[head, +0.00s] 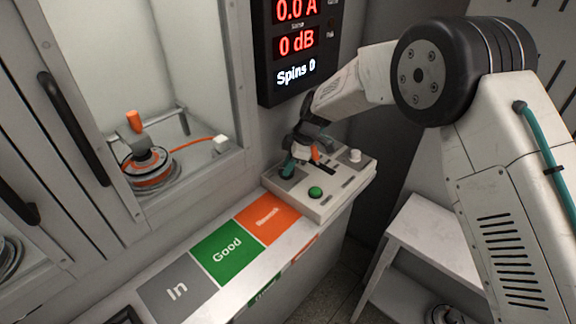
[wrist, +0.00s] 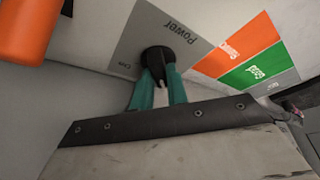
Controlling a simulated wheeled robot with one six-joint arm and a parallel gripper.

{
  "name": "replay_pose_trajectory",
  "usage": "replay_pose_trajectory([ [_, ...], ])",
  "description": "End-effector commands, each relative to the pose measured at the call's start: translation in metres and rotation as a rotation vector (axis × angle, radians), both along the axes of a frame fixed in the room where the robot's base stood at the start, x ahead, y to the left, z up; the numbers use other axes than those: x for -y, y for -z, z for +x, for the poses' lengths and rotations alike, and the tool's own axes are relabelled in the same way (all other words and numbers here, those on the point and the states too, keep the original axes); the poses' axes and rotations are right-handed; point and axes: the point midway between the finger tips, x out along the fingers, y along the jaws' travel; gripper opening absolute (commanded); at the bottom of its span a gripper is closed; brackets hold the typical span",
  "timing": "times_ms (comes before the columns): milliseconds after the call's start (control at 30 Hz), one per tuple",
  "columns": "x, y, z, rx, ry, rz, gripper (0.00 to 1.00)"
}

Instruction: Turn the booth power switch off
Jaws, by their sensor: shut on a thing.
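The power switch is a black rotary knob (wrist: 157,54) on a grey plate marked "Power" in the wrist view. A small label beside the knob is too blurred to read surely, so I cannot tell its setting. My gripper (wrist: 159,76) has its two teal fingers closed on the knob. In the head view my gripper (head: 289,166) reaches down to the left end of the white control box (head: 343,190). There the arm end and fingers mostly hide the knob.
A green button (head: 315,192) and a white knob (head: 355,156) sit on the box. Grey, green and orange mats (head: 228,252) line the ledge. The display (head: 296,45) shows 0.0 A, 0 dB and Spins 0. A motor (head: 148,162) stands in the booth. A large orange part (wrist: 28,28) is close in the wrist view.

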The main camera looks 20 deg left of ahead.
Motion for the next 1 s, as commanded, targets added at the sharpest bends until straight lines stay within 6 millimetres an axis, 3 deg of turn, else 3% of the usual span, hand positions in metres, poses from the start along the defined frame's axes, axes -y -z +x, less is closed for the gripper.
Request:
replay_pose_trajectory([
  [233, 0.000, 0.000, 0.000, 0.002, -0.001, 0.000, 0.00],
  [267, 0.000, 0.000, 0.000, 0.002, -0.001, 0.000, 0.21],
  [333, 0.000, 0.000, 0.001, 0.002, -0.001, 0.000, 0.37],
  [667, 0.001, -0.004, 0.001, 0.002, 0.001, 0.001, 0.37],
  [1000, 0.019, -0.053, 0.009, 0.003, 0.001, 0.001, 0.37],
])
